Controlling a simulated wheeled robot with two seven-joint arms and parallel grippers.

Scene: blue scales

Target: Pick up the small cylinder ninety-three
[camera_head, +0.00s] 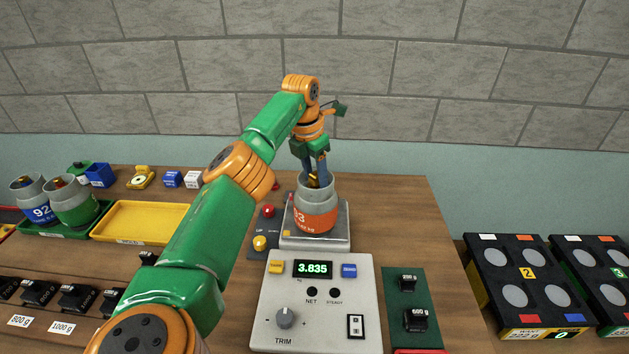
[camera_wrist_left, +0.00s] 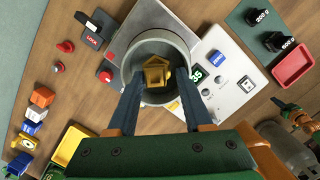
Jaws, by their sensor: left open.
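The small cylinder ninety-three (camera_head: 316,219) is orange with a grey collar and stands upright on the scale's pan (camera_head: 342,240). Its label is partly turned away, with "93" readable. My left gripper (camera_head: 316,178) points down over it, open, with its fingers at the collar's opening. In the left wrist view the open left gripper (camera_wrist_left: 158,82) has a finger on either side of the brass valve (camera_wrist_left: 156,70) inside the collar (camera_wrist_left: 134,58). Whether the fingers touch the valve I cannot tell.
The scale's panel (camera_head: 318,300) reads 3.835. Cylinder ninety-two (camera_head: 40,213) and a green cylinder (camera_head: 75,207) stand in a green tray at the left. A yellow tray (camera_head: 140,222) is empty. Black weights (camera_head: 75,298) line the front left; a green weight board (camera_head: 407,283) lies right.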

